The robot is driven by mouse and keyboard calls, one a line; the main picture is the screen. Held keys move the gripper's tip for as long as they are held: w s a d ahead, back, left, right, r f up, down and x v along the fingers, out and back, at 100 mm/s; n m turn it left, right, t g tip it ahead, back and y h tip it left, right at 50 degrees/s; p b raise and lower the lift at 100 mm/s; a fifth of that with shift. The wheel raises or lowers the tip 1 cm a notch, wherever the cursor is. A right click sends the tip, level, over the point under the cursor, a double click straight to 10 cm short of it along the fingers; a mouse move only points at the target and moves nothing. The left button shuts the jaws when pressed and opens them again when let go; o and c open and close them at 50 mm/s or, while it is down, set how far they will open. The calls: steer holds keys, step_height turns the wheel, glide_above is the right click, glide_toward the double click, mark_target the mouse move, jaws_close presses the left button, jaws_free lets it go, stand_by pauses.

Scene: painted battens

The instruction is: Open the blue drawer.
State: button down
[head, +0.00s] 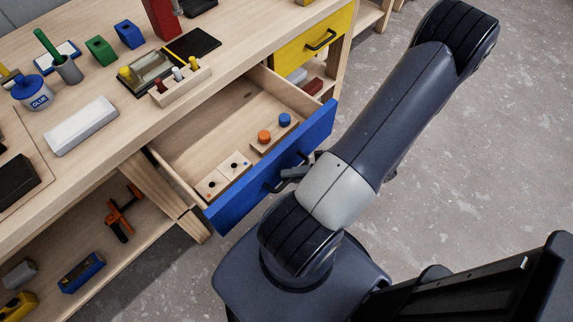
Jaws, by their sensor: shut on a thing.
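The blue drawer (233,205) is pulled out from the workbench, and its inside is in plain view. It holds a wooden board with orange and blue round knobs (265,137) and small wooden blocks with dark holes (222,176). My gripper (287,178) is at the front of the drawer, shut on its dark handle (274,186).
A yellow drawer (300,42) is to the right of the blue one. The bench top (120,150) carries a white block, a glue pot, coloured blocks and a tray of pegs. A lower shelf (95,240) holds an orange clamp. Grey floor (470,170) is clear at right.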

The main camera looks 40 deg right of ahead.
steer(key=shift+s, duration=0.25)
steer(key=c, duration=1.5)
jaws_free()
steer(key=shift+d, duration=0.1)
steer(key=v, duration=1)
steer(key=shift+s+d+r, duration=0.1)
steer(key=shift+s+d, duration=0.1)
steer(key=shift+s, duration=0.1)
